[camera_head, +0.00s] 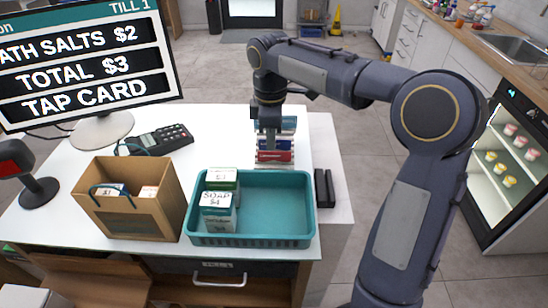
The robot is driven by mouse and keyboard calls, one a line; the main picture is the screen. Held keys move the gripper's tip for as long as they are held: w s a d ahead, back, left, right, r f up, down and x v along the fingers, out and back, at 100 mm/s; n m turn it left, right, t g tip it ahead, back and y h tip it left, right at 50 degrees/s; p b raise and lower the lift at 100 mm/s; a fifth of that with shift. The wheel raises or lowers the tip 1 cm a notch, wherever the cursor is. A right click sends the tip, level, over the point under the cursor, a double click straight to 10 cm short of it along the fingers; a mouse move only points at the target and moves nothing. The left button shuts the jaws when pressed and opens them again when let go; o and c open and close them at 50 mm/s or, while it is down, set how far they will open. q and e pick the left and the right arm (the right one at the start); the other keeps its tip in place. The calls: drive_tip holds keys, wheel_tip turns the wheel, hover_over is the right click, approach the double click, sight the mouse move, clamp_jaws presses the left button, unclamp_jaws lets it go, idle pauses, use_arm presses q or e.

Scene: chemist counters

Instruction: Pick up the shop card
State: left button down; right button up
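A small rack (286,167) of cards stands on the white counter behind the teal tray. Its cards sit in tiers: a teal one (288,124) at the top, then a navy and a red one (275,157) lower down. I cannot read which is the shop card. My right gripper (270,146) points down at the rack and covers part of the cards. Its fingers are too small and dark to tell whether they are apart or touch a card. My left gripper is not in view.
A teal tray (275,241) holds boxes (217,211) at its left; its right half is empty. A brown paper bag (135,222), card terminal (160,139), till screen (85,62) and red scanner (20,170) stand to the left. A black block (324,188) lies at right.

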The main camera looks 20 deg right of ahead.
sight(274, 159)
drive_tip(key=f, duration=0.4)
drive_tip(key=shift+s+d, duration=0.15)
drive_tip(key=shift+d, duration=0.25)
drive_tip(key=shift+f, duration=0.6)
clamp_jaws()
drive_tip(key=shift+r, duration=0.1)
